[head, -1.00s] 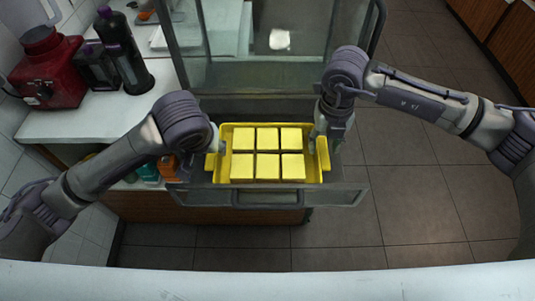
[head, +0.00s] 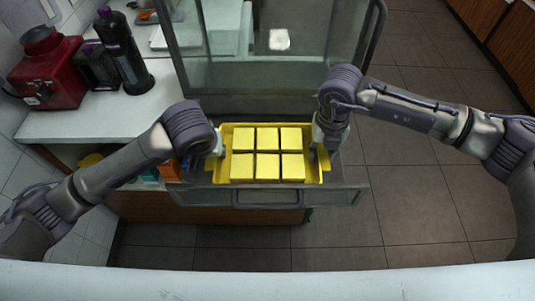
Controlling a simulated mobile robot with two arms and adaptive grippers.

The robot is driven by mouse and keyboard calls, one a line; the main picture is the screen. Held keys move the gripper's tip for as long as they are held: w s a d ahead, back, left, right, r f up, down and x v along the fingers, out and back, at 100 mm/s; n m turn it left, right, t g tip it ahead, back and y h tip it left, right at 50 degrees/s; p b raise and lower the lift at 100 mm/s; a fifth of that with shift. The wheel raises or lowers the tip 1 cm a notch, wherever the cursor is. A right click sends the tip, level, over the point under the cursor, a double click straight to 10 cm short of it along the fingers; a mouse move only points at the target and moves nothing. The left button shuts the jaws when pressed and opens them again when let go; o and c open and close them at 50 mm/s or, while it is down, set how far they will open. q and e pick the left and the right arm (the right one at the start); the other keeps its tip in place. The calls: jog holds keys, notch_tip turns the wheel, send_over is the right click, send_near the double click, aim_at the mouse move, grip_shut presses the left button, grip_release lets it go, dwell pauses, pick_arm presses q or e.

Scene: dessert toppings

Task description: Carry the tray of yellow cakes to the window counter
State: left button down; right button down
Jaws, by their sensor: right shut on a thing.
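The yellow tray (head: 229,184) holds two rows of square yellow cakes (head: 268,153). It sits level over the pulled-out section at the front of the glass case, in the middle of the head view. My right gripper (head: 322,146) is at the tray's right end and is shut on its right side; my wrist hides part of the contact. My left gripper (head: 217,148) is at the tray's left end, against or very close to its rim. My own wrist hides most of its fingers, so their opening does not show. The window counter cannot be made out.
The glass case (head: 270,80) stands right behind the tray. A white counter (head: 85,122) on the left carries a red machine (head: 47,75) and dark bottles (head: 122,50). Open tiled floor (head: 420,190) lies to the right, with wooden cabinets (head: 492,35) at the far right.

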pick_arm(q)
jog(key=shift+r, duration=0.2)
pick_arm(e)
jog(key=shift+r, duration=0.25)
